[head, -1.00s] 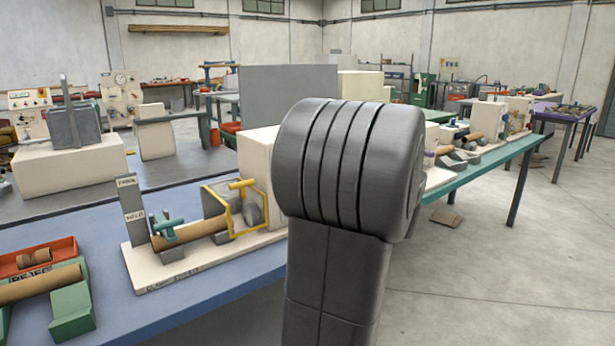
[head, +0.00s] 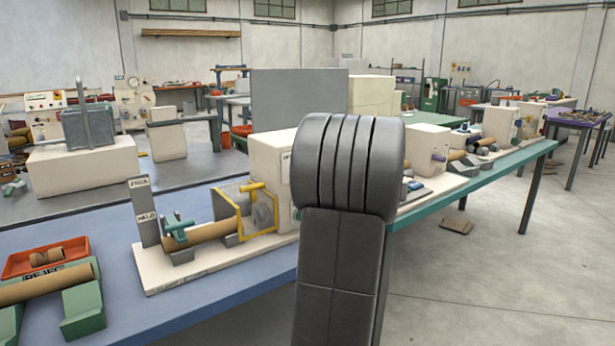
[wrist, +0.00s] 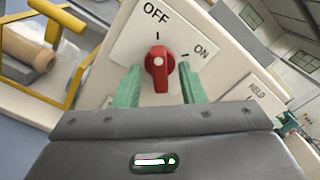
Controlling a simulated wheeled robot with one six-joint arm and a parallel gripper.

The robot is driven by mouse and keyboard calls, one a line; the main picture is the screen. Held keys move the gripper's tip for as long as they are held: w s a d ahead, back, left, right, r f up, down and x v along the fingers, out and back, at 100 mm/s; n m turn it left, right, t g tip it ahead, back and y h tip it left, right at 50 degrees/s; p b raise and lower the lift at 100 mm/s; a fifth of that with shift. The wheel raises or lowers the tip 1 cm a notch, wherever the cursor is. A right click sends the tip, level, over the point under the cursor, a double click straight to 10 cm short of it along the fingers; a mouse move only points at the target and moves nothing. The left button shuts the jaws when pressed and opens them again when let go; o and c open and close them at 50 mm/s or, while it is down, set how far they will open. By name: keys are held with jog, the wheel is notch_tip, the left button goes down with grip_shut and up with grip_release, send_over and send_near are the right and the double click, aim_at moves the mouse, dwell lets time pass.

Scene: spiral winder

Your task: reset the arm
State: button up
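In the wrist view, my gripper (wrist: 160,75) has its two green fingers apart, one on each side of a red rotary knob (wrist: 158,66). A gap shows between each finger and the knob, and nothing is held. The knob sits on a white plate (wrist: 128,50) marked OFF and ON, and its grip points up towards the OFF mark. In the head view, my grey arm link stands in the middle of the picture. My gripper is hidden there, and so is the knob.
A red REJECT tray (head: 75,250) is at left. A white machine box (head: 270,170) stands behind my arm.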

jog(key=shift+s, duration=0.1)
jog(key=v, duration=1.4)
jog(key=w+a+m+p, duration=0.8)
jog(key=w+p, duration=0.3)
jog(key=p, duration=0.2)
jog(key=shift+w+m, duration=0.25)
jog(key=shift+m, duration=0.55)
jog(key=shift+a, duration=0.15)
